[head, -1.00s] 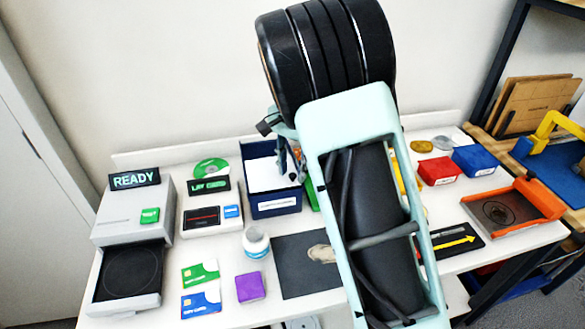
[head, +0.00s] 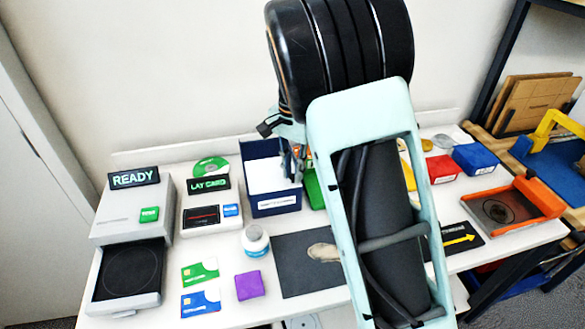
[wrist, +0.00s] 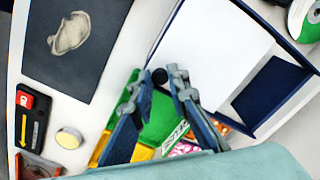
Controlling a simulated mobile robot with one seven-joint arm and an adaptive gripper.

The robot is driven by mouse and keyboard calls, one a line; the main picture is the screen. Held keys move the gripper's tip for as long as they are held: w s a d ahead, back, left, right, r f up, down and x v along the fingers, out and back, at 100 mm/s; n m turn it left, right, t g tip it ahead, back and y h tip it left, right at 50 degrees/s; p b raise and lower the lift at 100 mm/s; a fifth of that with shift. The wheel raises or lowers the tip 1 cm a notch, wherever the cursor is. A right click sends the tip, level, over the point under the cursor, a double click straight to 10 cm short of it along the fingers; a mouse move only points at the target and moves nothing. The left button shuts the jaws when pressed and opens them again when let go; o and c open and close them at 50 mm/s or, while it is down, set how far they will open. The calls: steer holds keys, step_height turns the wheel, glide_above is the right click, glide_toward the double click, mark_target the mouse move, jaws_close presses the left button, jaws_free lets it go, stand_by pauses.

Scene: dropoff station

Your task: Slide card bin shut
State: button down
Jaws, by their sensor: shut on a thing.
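A dark blue bin (head: 272,203) with a label on its front stands near the back of the table, in the middle. A white panel or sheet (wrist: 208,48) covers much of its opening. Dark blue inner surface (wrist: 275,95) shows beside the white. My gripper (wrist: 165,85) is at the bin's edge, by the white part's corner, with its fingers close around a small dark round knob (wrist: 159,76). I cannot tell from the picture how the knob joins the bin. In the head view my gripper (head: 290,165) is at the bin's right side, partly hidden by my arm.
A green box (head: 313,190) stands close to the bin's right side, near my fingers. A card reader (head: 208,216) with a LAY CARD sign stands left. Red (head: 443,168) and blue boxes (head: 475,158) stand right.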

steer(key=c, duration=1.9)
jaws_free()
steer(key=shift+s, duration=0.25)
steer(key=shift+w, duration=0.1)
steer(key=shift+r, duration=0.25)
step_height(320, 180, up, 12)
steer(key=shift+f, duration=0.2)
